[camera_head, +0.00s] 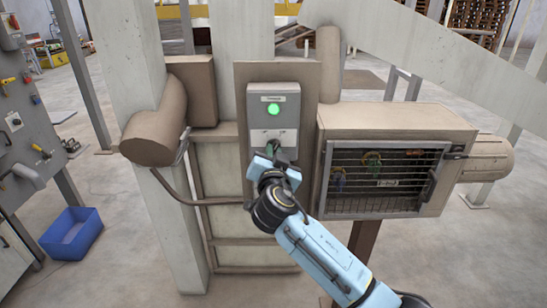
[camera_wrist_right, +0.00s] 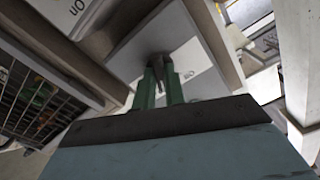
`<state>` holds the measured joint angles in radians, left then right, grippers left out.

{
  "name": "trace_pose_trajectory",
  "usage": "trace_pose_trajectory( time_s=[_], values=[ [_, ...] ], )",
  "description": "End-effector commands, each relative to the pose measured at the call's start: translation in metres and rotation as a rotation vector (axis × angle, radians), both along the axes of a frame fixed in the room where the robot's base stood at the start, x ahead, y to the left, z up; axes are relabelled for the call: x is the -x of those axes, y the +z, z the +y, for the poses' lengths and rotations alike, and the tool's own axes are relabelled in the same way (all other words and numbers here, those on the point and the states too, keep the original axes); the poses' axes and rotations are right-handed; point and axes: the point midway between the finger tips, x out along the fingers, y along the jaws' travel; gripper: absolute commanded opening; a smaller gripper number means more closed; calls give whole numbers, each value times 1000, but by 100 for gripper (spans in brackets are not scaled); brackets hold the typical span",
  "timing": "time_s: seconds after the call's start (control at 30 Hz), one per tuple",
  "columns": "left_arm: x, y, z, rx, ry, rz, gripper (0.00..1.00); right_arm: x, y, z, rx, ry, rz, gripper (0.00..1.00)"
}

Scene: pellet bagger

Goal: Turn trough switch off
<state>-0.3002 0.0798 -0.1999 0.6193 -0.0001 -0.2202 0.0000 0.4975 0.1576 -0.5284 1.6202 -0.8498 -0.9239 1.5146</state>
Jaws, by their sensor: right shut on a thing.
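The trough switch box (camera_head: 259,107) is a grey control box on a post, with a lit green lamp (camera_head: 273,109) and a pale label plate. My right gripper (camera_head: 276,158) is at the lower part of the box front, in front of the switch plate. In the right wrist view its green fingers (camera_wrist_right: 161,82) are shut on a small dark switch knob (camera_wrist_right: 158,60) that stands out from the plate. The knob's exact angle is hard to tell. My left gripper is not in view.
A caged cabinet (camera_head: 447,117) with wire mesh stands right of the box. A brown rounded housing (camera_head: 153,137) and a hanging cable (camera_head: 181,194) are to the left. A blue bin (camera_head: 71,234) sits on the floor at far left, by a tool panel.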

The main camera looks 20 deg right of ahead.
Motion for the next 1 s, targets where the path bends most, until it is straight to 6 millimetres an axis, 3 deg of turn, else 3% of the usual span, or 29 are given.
trace_pose_trajectory(
  time_s=[0.27,1.0],
  values=[
    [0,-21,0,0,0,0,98,0,-3,0,190,-1,56,0],
    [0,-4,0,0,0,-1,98,0,0,-1,806,0,236,0]
  ],
)
